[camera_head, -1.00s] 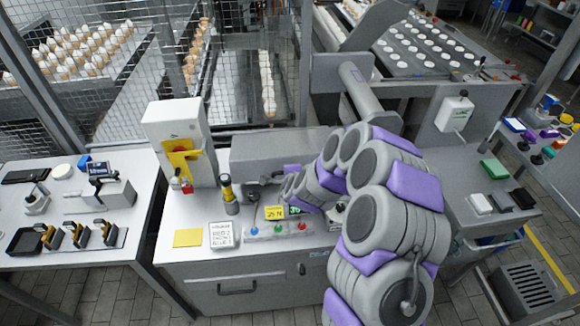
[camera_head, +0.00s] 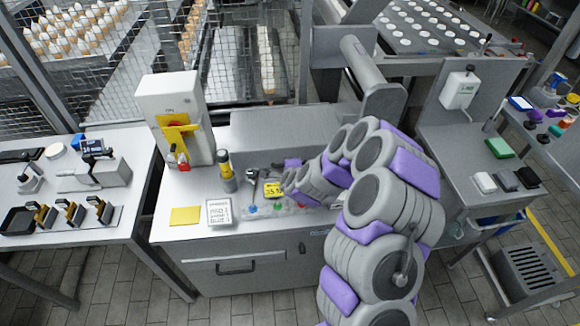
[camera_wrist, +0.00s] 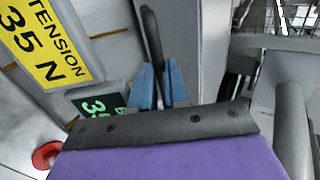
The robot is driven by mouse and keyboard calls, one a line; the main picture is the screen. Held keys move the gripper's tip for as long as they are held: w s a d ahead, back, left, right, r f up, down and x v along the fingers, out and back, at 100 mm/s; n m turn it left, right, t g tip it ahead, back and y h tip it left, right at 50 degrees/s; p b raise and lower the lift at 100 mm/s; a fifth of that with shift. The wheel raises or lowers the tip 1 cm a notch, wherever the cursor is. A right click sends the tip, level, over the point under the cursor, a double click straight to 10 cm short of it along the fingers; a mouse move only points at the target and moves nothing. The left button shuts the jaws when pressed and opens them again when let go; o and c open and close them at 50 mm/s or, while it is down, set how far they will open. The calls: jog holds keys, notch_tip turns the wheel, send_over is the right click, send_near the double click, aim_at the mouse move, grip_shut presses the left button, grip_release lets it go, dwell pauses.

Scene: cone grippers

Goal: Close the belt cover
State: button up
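The likely belt cover is a long grey metal housing (camera_head: 285,130) at the back of the middle bench in the head view. I cannot tell from here how far it is open. My arm reaches in from the right, and my gripper is mostly hidden behind it in the head view. In the wrist view, my gripper's blue fingertips (camera_wrist: 160,85) stand close on both sides of a dark lever-like handle (camera_wrist: 152,35). They appear shut on it. How the handle joins the cover is hidden.
A yellow tension label (camera_wrist: 45,40) and a green display (camera_wrist: 98,103) lie close left of the fingers. A white box with a red and yellow switch (camera_head: 173,115) and a black-yellow cylinder (camera_head: 226,172) stand left. A wire mesh fence (camera_head: 245,55) stands behind.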

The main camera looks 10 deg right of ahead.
jog(key=o, duration=0.3)
jog(key=shift+s+a, duration=0.1)
jog(key=shift+s, duration=0.15)
jog(key=shift+o, duration=0.9)
